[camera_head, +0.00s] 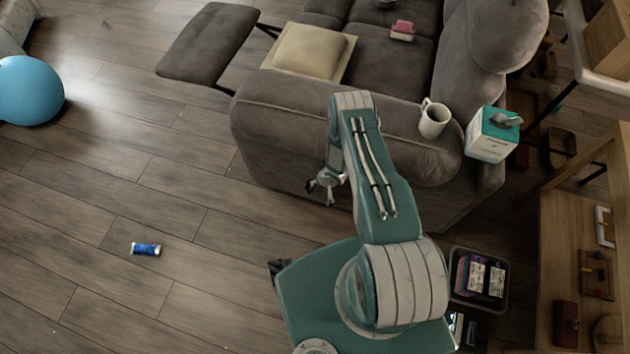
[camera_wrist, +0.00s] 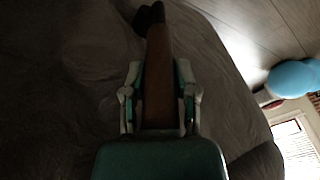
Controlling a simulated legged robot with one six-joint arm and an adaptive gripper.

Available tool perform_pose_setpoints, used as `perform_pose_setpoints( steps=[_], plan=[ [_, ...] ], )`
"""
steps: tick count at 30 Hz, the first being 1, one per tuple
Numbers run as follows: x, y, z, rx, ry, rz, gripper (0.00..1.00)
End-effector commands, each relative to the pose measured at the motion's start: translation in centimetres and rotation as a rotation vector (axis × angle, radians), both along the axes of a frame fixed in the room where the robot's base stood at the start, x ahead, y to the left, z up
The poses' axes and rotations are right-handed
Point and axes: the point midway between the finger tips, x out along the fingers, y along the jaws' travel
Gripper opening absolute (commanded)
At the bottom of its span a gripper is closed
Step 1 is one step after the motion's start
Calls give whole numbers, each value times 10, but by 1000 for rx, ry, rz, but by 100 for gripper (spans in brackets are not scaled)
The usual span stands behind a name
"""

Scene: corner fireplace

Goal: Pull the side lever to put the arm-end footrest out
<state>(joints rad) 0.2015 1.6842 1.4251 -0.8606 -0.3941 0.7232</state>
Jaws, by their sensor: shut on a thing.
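The grey sofa (camera_head: 270,135) stands with its arm side toward me. At its near seat a padded footrest (camera_head: 208,42) sticks out on a dark metal linkage, roughly level and apart from the seat front. My gripper (camera_head: 325,188) is low against the outer side of the sofa arm. In the wrist view the brown wooden side lever (camera_wrist: 160,55) runs between the two fingers of my gripper (camera_wrist: 160,92), which are shut on it. The lever's dark end lies beyond the fingertips. In the head view my arm and gripper hide the lever.
A tan cushion (camera_head: 312,50) lies on the near seat. A blue roll (camera_head: 146,249) and a blue ball (camera_head: 28,90) are on the floor. A bin (camera_head: 480,278) stands right of my base; floor at left is mostly clear.

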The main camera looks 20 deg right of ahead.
Motion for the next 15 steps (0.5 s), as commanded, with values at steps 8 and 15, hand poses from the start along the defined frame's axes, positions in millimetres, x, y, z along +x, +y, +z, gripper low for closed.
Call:
perform_pose_setpoints(
  steps=[8, 15],
  plan=[
    [-3, -2, -1, 3, 4, -2, 0],
    [-3, -2, 0, 2, 3, -2, 72]
  ],
)
